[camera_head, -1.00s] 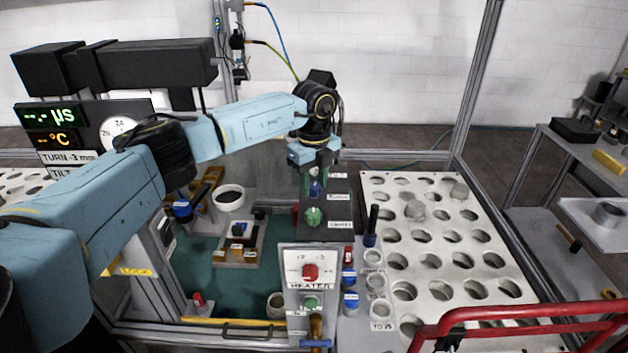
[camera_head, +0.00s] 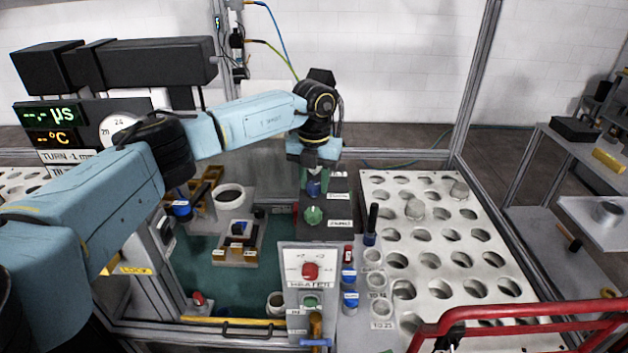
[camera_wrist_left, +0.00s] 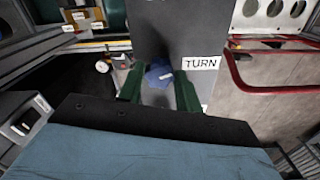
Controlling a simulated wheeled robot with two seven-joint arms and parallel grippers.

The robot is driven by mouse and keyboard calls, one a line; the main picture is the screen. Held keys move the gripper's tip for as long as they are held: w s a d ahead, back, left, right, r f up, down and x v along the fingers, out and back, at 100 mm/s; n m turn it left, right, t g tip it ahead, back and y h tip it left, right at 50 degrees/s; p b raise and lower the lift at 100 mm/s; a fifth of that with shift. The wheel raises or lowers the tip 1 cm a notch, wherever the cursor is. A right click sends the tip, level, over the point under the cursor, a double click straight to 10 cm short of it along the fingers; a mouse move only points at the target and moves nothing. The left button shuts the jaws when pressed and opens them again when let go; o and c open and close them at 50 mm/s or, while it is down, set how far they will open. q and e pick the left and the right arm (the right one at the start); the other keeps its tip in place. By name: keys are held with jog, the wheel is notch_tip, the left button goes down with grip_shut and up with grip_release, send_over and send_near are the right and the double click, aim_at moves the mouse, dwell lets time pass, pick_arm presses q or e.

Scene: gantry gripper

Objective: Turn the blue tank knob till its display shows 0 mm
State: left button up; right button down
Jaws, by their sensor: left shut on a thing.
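The blue tank knob (camera_head: 314,187) sits on the dark panel beside the rack of round holes. My left gripper (camera_head: 314,182) comes down over it, and its green fingers are shut on the knob's two sides. In the left wrist view the knob (camera_wrist_left: 158,74) shows between the two green fingers, beside a white label reading TURN. The display line (camera_head: 68,156) at the left, under the µs and °C readouts, appears to read TURN -1 mm; the line beneath it is mostly hidden by my arm. My right gripper is not in view.
A green round button (camera_head: 313,215) lies just in front of the knob. The heater panel (camera_head: 296,253) with a red knob stands nearer. A white rack with round holes (camera_head: 450,244) is at the right, and a red rail (camera_head: 520,311) crosses the lower right.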

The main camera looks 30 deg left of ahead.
aim_at(314, 185)
pick_arm(q)
jog(key=m, duration=0.4)
jog(key=shift+m, duration=0.3)
jog(key=m, duration=0.4)
jog(key=shift+m+b, duration=0.4)
jog(key=o, duration=1)
notch_tip(314, 185, up, 13)
jog(key=shift+r+b, duration=0.15)
jog(key=shift+b, duration=0.55)
